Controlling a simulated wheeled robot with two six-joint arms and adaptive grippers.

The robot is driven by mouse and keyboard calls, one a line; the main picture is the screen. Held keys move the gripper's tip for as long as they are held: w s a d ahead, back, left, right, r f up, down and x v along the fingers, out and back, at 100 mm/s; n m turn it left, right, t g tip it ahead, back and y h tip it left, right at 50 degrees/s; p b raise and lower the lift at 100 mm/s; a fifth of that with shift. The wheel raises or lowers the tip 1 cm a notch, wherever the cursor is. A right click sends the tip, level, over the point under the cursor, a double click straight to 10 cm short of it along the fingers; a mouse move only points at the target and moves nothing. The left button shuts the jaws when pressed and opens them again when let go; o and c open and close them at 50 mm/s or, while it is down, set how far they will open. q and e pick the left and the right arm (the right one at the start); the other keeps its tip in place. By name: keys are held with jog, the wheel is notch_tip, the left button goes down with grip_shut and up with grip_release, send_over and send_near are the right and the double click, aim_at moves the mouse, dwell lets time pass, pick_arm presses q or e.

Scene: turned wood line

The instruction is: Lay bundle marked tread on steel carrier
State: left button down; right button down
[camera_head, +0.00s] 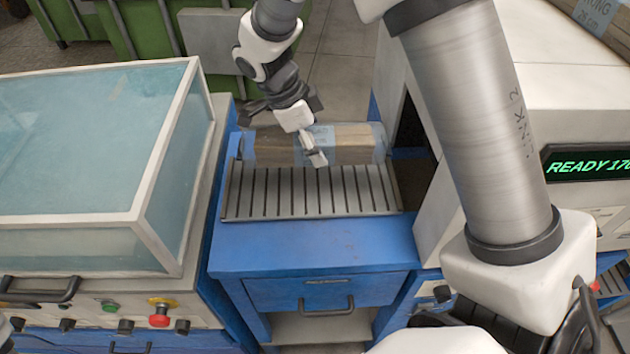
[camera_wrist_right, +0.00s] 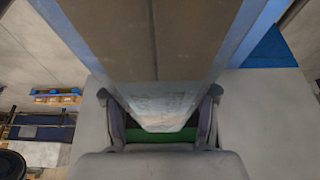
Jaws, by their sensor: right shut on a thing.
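A long brown bundle in clear wrap (camera_head: 355,145) lies across the back of the slatted grey steel carrier (camera_head: 312,205), hiding its far edge. I cannot tell whether it touches the carrier. My right gripper (camera_head: 316,152) is shut on the bundle near its middle. In the right wrist view the bundle (camera_wrist_right: 155,40) runs between the two fingers of the right gripper (camera_wrist_right: 161,118). A pale label with faint lettering shows on it, but I cannot read the word. My left gripper is out of view.
The carrier's front slats are bare, on a blue cabinet (camera_head: 310,248) with a drawer. A clear-covered machine (camera_head: 150,235) stands close on the left. A white machine with a green READY display (camera_head: 590,166) stands on the right. Green bins (camera_head: 145,30) are behind.

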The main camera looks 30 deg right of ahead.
aim_at(320, 184)
jog(key=f, duration=0.5)
jog(key=f+p, duration=0.1)
jog(key=f, duration=0.1)
jog(key=shift+w+a+f, duration=0.25)
jog(key=shift+w+f, duration=0.15)
jog(key=shift+s+f, duration=0.15)
jog(key=shift+f, duration=0.15)
jog(key=shift+f, duration=0.15)
jog(key=shift+c, duration=1.6)
grip_release()
